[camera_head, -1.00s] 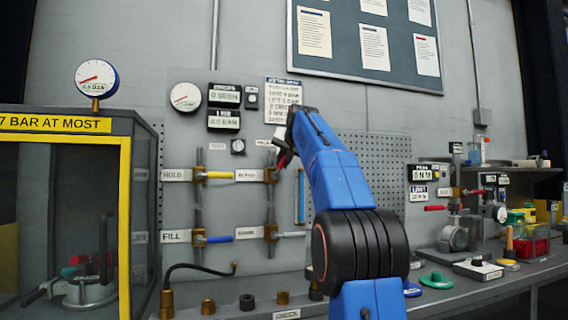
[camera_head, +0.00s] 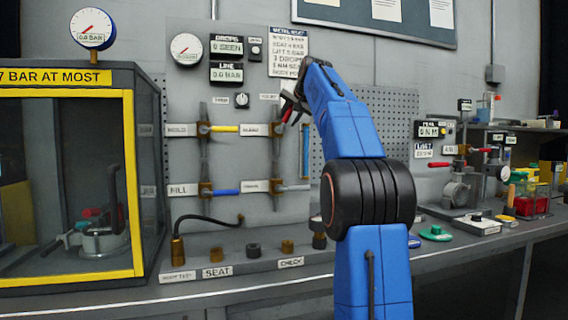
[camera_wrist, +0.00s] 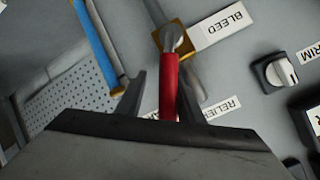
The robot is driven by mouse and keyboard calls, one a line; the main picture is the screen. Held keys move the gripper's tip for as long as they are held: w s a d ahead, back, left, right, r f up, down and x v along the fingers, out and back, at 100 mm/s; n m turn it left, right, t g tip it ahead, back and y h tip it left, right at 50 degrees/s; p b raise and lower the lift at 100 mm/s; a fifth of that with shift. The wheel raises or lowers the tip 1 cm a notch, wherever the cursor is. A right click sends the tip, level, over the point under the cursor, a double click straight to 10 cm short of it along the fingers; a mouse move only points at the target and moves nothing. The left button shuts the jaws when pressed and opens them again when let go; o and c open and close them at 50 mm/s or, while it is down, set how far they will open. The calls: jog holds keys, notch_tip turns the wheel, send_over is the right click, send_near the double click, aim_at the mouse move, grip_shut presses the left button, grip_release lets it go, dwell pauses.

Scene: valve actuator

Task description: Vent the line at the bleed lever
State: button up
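The bleed lever (camera_wrist: 169,85) has a red handle and joins a round grey pivot on a brass fitting beside the BLEED label (camera_wrist: 222,24) in the wrist view. My gripper (camera_wrist: 164,78) is open, with one dark finger on each side of the red handle. Gaps show between the handle and the fingers. In the head view the red handle (camera_head: 287,114) shows at the tips of my gripper (camera_head: 294,104); the fitting there is mostly hidden behind the gripper.
A panel holds yellow-handled (camera_head: 224,128) and blue-handled (camera_head: 226,192) valves. A LINE display (camera_head: 226,73) appears to read 0.0 BAR. A trim knob (camera_wrist: 284,72) and blue strip (camera_wrist: 96,45) flank the lever. A yellow-framed cabinet (camera_head: 130,180) stands left; the bench right holds several items.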

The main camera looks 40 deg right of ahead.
notch_tip(320, 180, down, 6)
jog(key=s+d+m+t+y, duration=0.1)
jog(key=d+m+t+y, duration=0.15)
jog(key=m+y, duration=0.35)
jog(key=s+r+m+h, duration=0.1)
jog(key=s+r, duration=0.3)
jog(key=s, duration=1.3)
jog(key=s+a+f+n+g+y, duration=0.1)
jog(key=a+f+n+g, duration=0.2)
jog(key=a+f, duration=1.3)
jog(key=shift+s+a+f+n+g, duration=0.35)
jog(key=shift+a+n, duration=0.55)
jog(key=shift+a, duration=0.7)
